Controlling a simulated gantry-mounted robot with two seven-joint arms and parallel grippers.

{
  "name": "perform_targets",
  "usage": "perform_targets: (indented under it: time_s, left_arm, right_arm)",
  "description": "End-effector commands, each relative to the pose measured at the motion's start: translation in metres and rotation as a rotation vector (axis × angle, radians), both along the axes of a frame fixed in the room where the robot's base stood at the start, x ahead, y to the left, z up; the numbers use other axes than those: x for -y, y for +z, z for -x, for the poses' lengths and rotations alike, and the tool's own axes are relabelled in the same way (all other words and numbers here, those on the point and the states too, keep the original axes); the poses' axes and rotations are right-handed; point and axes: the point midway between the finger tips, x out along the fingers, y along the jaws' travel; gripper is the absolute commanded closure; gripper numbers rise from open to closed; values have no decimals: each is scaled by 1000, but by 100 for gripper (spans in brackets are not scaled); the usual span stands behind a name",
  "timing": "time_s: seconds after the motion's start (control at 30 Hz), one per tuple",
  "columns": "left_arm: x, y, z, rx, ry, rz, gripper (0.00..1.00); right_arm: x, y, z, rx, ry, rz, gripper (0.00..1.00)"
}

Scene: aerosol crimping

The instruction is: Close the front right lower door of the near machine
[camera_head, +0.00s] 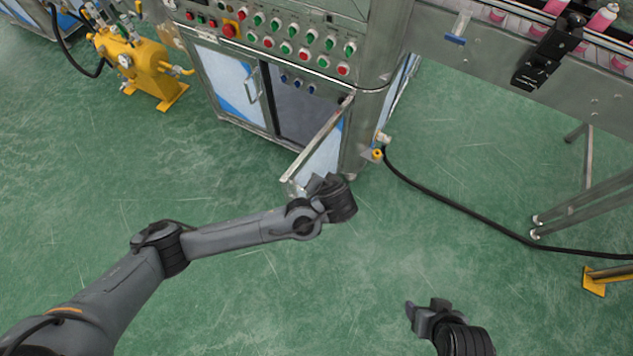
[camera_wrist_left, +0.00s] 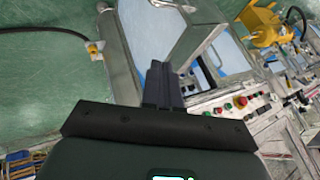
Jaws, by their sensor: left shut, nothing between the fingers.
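The near machine's front right lower door (camera_head: 322,152) stands swung open toward me, hinged at the machine's right corner. The dark compartment behind it is partly visible. The door also shows in the left wrist view (camera_wrist_left: 195,35), just beyond my fingers. My left gripper (camera_head: 321,183) is at the door's free lower end in the head view, partly hidden by its own wrist. In the left wrist view its fingers (camera_wrist_left: 162,85) are together and empty; I cannot tell whether they touch the door. My right gripper (camera_head: 424,309) hangs over bare floor, away from the door; its jaw opening is unclear.
The closed left lower door (camera_head: 227,85) is beside the opening, below a panel of buttons (camera_head: 290,45). A yellow unit (camera_head: 140,65) stands at left. A black cable (camera_head: 460,208) crosses the floor at right, below a conveyor (camera_head: 500,50). The floor before the machine is clear.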

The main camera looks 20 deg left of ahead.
Motion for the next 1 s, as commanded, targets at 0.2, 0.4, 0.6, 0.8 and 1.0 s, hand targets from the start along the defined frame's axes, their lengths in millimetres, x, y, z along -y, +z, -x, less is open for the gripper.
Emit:
perform_targets:
  time_s: [0.2, 0.4, 0.6, 0.8, 1.0]
  left_arm:
    - [-14, -37, -19, -2, 2, -1, 100]
    - [-26, -65, -37, -1, 2, 0, 100]
    - [-50, -66, -46, -1, 1, 1, 100]
    - [-63, -64, -50, -1, 1, 1, 100]
    - [-65, -63, -51, -2, -1, 0, 100]
  right_arm:
    - [2, -19, 0, -1, 3, 7, 37]
    - [4, -33, 1, -2, 8, 14, 37]
    - [4, -39, 1, -3, 8, 16, 37]
    - [3, -41, 1, -2, 6, 12, 37]
    - [2, -41, 1, -1, 4, 8, 37]
